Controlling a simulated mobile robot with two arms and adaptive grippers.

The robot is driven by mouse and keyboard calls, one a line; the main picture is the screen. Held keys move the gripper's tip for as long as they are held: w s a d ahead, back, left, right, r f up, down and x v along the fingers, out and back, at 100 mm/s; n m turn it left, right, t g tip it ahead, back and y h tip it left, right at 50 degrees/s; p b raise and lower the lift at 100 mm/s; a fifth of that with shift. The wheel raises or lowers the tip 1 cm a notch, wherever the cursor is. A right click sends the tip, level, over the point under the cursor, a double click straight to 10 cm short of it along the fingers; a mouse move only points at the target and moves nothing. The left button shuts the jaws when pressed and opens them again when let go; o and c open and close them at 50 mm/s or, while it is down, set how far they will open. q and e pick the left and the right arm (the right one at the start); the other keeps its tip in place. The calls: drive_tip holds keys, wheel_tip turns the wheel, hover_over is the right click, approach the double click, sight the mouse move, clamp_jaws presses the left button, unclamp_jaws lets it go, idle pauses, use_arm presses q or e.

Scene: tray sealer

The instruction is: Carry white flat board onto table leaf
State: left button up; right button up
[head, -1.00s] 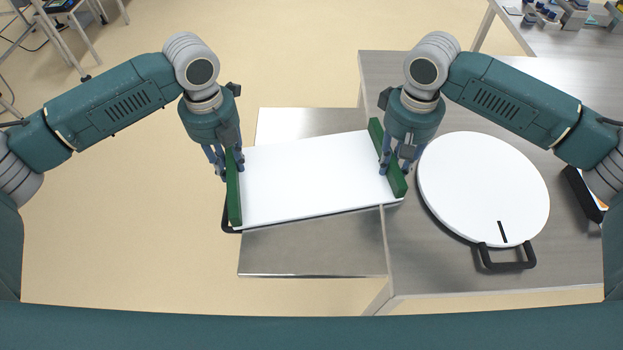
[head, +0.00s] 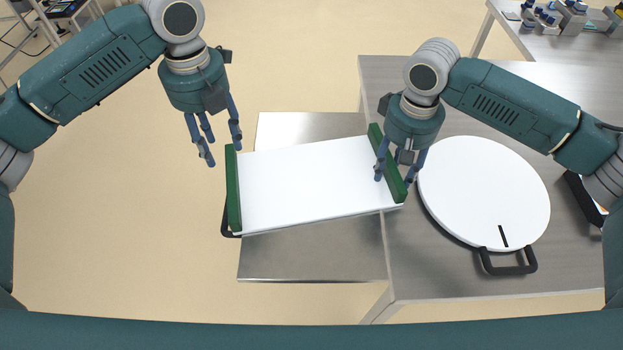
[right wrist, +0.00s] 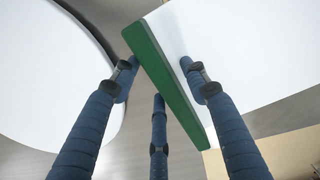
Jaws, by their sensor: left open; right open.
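The white flat board (head: 305,185) has green strips along its two short ends. It lies tilted in angle over the metal table leaf (head: 312,262), its right end reaching to the table edge. It also shows in the right wrist view (right wrist: 235,50). My left gripper (head: 212,152) is open and empty, above and apart from the board's left green strip (head: 233,190). My right gripper (head: 398,175) is open, its fingers on both sides of the right green strip (right wrist: 165,75); whether they touch it I cannot tell. A black handle shows at the board's lower left corner.
A round white disc (head: 483,190) with a black handle (head: 510,263) lies on the grey table (head: 450,285), close to the right of my right gripper. Another table (head: 560,42) with small items stands at the back right.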

drive_tip(key=shift+r, duration=0.4)
use_arm(q)
wheel_tip(320, 180, up, 3)
drive_tip(key=shift+f, duration=0.15)
use_arm(e)
wheel_tip(320, 180, up, 11)
drive_tip(key=shift+r, duration=0.1)
